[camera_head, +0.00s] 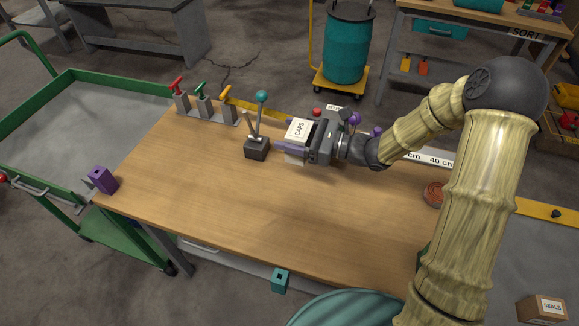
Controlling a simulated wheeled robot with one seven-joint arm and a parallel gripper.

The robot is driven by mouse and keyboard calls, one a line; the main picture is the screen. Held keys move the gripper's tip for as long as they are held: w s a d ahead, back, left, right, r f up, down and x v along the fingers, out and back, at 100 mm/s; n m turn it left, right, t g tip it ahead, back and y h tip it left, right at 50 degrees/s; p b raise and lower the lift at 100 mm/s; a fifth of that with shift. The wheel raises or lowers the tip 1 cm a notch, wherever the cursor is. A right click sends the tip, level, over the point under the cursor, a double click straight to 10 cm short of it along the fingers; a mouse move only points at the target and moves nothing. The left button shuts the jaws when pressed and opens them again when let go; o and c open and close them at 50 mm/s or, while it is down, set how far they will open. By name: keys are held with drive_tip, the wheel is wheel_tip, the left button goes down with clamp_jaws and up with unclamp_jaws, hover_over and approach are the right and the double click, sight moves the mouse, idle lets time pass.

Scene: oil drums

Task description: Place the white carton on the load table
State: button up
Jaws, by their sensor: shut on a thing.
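The white carton (299,128), with a label reading CAPS, is in the grasp of my gripper (290,144) above the far middle part of the wooden table (215,200). My gripper is shut on the carton and points left. The gripper body hides the carton's right side. I cannot tell whether the carton touches the tabletop. No sign reading LOAD is legible, so I cannot tell which table is the load table.
A lever box (257,149) stands just left of the carton. Several coloured levers (203,105) line the table's far left edge. A purple block (103,180) is at the left corner. A green cart (75,90) stands left. The table's front middle is clear.

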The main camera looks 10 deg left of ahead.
drive_tip(key=shift+s+r, duration=0.1)
drive_tip(key=b, duration=0.1)
hover_over(291, 176)
drive_tip(key=shift+f, duration=3.15)
drive_tip(key=shift+f, duration=0.1)
drive_tip(key=shift+s+f+b, duration=0.1)
drive_tip(key=shift+f+b, duration=0.2)
drive_tip(key=shift+f, duration=1.45)
drive_tip(key=shift+f, duration=0.2)
drive_tip(key=o, duration=1.1)
drive_tip(key=shift+c, duration=0.2)
drive_tip(key=shift+r, duration=0.15)
